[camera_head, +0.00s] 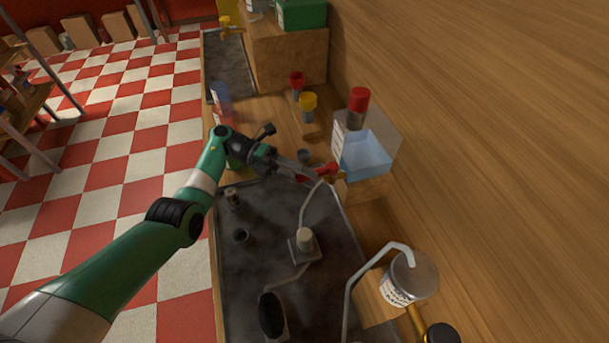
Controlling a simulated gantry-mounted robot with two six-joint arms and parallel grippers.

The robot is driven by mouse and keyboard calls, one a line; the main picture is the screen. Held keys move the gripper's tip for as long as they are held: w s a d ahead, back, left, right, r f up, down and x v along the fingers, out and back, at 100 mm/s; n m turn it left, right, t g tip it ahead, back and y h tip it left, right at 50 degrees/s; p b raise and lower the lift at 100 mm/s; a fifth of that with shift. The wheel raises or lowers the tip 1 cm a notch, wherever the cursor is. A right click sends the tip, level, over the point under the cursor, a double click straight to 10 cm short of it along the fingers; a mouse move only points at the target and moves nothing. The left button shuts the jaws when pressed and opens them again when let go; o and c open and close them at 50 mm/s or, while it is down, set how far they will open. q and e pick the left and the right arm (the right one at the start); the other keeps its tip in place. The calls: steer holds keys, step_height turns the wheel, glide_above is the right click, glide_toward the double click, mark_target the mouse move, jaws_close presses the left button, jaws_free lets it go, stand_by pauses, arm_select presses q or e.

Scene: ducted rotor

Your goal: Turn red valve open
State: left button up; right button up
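The red valve handle (325,170) sits on a small brass fitting (335,178) at the front lower corner of a clear tank holding blue liquid (365,158). My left gripper (314,174) reaches in from the left, with its grey fingers pointing right. Its fingertips are at the red handle and overlap it in this view. I cannot tell whether they touch or grip it, or how far apart they are. Part of the handle is hidden by the fingers. My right gripper is not in view.
A dark worktop (280,215) below holds a bent metal tube, a small block with a knob (304,242) and a dark oval-topped part (271,315). Red- and yellow-topped items stand behind, near a wooden box (290,60).

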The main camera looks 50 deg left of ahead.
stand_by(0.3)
arm_select(q)
steer(key=b+v, duration=0.6)
steer(key=v, duration=0.5)
steer(key=shift+s+a, duration=0.2)
steer(key=shift+a, duration=0.05)
steer(key=shift+r, duration=0.1)
